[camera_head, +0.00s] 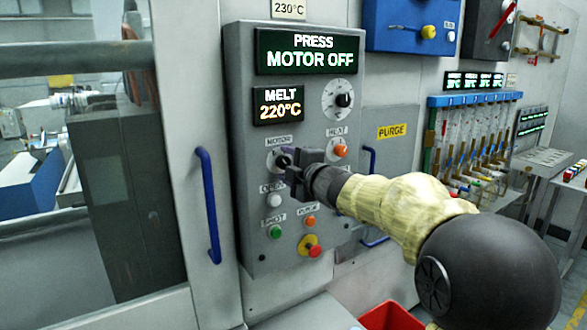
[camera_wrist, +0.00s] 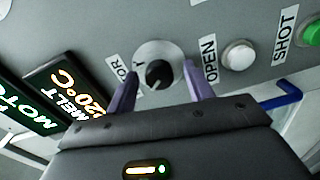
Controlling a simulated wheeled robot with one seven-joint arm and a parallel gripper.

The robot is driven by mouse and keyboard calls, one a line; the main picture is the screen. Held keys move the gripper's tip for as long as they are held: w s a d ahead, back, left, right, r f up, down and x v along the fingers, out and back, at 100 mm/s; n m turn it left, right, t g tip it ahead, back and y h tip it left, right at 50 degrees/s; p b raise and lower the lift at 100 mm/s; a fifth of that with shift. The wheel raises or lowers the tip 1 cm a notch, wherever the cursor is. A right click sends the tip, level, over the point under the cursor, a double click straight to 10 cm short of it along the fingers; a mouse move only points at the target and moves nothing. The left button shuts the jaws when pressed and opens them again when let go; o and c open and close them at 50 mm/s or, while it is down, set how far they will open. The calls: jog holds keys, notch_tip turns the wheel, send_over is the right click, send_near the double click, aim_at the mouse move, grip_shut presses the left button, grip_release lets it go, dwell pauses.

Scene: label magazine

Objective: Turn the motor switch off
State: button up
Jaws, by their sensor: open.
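The motor switch is a round black knob on a pale disc, and it shows in the wrist view (camera_wrist: 158,74) between my two finger tips. In the head view my gripper (camera_head: 290,168) is in front of the switch, on the left of the grey control panel (camera_head: 245,90), and hides part of it. My gripper is open, with one purple-grey finger on each side of the knob. I cannot tell whether the fingers touch it. The display (camera_head: 308,52) above reads "PRESS MOTOR OFF". The knob's exact setting is hard to read.
Below the switch are a white button (camera_head: 274,200), a green button (camera_head: 275,231) and a red emergency knob (camera_head: 311,247). A blue door handle (camera_head: 208,205) stands left of the panel. A red bin (camera_head: 391,318) is below.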

jog(key=b+v, duration=0.1)
jog(key=v, duration=1.6)
jog(key=shift+s, duration=0.15)
jog(key=shift+d+f, duration=0.1)
jog(key=shift+f, duration=0.05)
jog(key=s+d+f+m+g+h, duration=0.1)
jog(key=d+f+m+g+h, duration=0.1)
jog(key=d+f+m+h, duration=0.5)
jog(key=s+d+f+m+g+h, duration=0.1)
jog(key=d+f+m+h, duration=0.1)
jog(key=f+m, duration=0.85)
jog(key=s+f+m+g+h, duration=0.1)
jog(key=s+f+m+g, duration=0.55)
jog(key=s+f, duration=0.95)
notch_tip(320, 180, up, 13)
jog(key=g+p, duration=0.2)
jog(key=p, duration=1.2)
jog(key=shift+n, duration=0.4)
